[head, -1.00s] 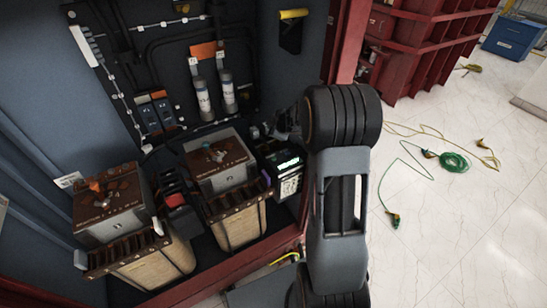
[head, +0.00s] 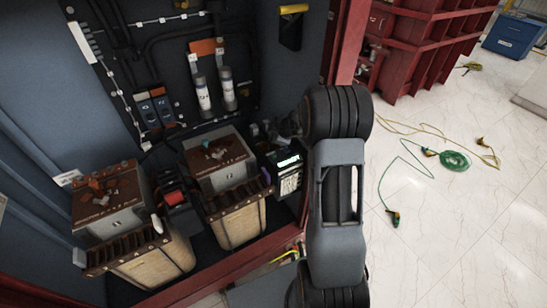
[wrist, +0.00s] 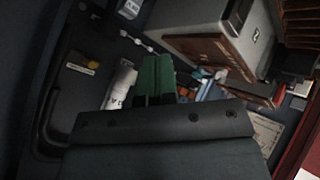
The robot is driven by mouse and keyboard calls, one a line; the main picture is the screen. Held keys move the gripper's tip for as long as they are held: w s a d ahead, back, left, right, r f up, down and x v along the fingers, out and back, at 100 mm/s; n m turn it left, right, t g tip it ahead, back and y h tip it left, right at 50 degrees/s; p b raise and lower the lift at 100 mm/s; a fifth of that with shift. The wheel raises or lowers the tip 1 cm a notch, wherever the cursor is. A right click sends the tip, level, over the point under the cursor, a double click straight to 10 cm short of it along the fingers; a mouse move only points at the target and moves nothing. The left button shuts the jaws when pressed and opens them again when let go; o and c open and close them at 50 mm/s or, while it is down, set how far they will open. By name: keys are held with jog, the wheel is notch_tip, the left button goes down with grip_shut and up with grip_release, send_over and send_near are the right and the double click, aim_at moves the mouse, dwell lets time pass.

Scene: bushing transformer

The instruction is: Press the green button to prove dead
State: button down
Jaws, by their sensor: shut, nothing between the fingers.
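A dark box with a lit green display (head: 289,162) and a light panel of small marks below it stands at the right end of the cabinet in the head view. I cannot make out a separate green button. My gripper (wrist: 157,64) shows in the wrist view as a shut pair of green fingers with nothing between them. It points into the cabinet, beside a white cylinder. In the head view my gripper is mostly hidden behind my wrist, just above the dark box. I cannot tell whether it touches anything.
Two transformers, left (head: 112,203) and right (head: 217,160), fill the cabinet floor, with a dark red-topped unit (head: 174,198) between them. White cylinders (head: 203,94) hang on the back panel. The red cabinet post (head: 343,45) stands close by my arm. Green cable (head: 454,161) lies on the floor.

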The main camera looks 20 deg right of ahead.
jog(key=b, duration=0.7)
send_over(273, 156)
notch_tip(273, 156, down, 6)
jog(key=shift+f, duration=0.1)
jog(key=shift+f+b, duration=0.6)
jog(key=shift+f, duration=0.35)
jog(key=shift+f, duration=0.1)
dwell(0.8)
jog(key=shift+f, duration=0.3)
jog(key=shift+f, duration=0.5)
dwell(0.9)
jog(key=shift+r, duration=0.2)
jog(key=shift+r+p, duration=0.7)
jog(key=shift+p, duration=0.3)
jog(key=shift+r, duration=0.1)
notch_tip(273, 156, up, 5)
jog(key=p, duration=0.6)
